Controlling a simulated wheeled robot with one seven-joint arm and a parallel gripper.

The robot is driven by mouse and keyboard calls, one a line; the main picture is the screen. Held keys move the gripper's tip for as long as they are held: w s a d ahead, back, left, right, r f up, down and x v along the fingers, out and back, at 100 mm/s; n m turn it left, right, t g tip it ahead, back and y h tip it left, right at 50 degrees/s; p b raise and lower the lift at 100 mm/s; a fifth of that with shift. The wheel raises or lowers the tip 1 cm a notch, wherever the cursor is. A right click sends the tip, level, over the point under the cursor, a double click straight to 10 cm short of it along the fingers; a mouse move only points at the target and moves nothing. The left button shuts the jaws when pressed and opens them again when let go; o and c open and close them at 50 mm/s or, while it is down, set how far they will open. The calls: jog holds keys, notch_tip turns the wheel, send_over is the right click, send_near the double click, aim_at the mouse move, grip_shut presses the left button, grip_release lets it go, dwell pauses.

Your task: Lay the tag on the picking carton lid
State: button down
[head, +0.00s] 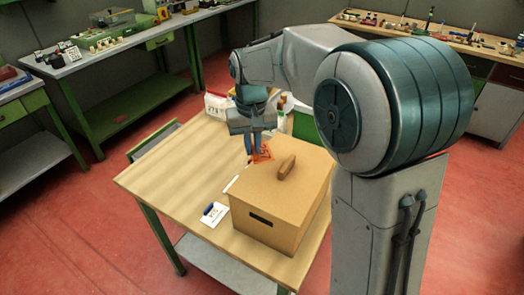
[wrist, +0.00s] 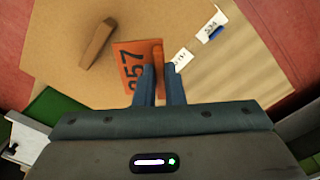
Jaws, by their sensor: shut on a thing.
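The orange tag (head: 262,154) with dark printed digits is at the tips of my gripper (head: 255,150). It hangs by the back edge of the carton lid (head: 257,182); I cannot tell whether it touches the lid. In the wrist view the tag (wrist: 133,62) shows its digits left of the fingers, and my gripper (wrist: 159,68) is shut on its orange edge part. The lid is on the closed cardboard carton (head: 262,230). A brown wooden piece (head: 287,167) lies on the lid, also seen in the wrist view (wrist: 97,43).
The carton stands on a wooden table (head: 160,180). A white card (head: 214,216) with a blue item (head: 208,209) lies in front left of it. A small white label (wrist: 182,60) is beside the fingers. A white bag (head: 216,106) stands behind. The table's left side is clear.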

aim_at(261, 148)
jog(key=w+d+f, duration=0.2)
jog(key=shift+w+d+p, duration=0.1)
jog(key=shift+w+p, duration=0.2)
jog(key=shift+f+p, duration=0.5)
jog(key=shift+f, duration=1.6)
jog(key=c, duration=1.5)
grip_release()
jog(key=shift+f, duration=0.1)
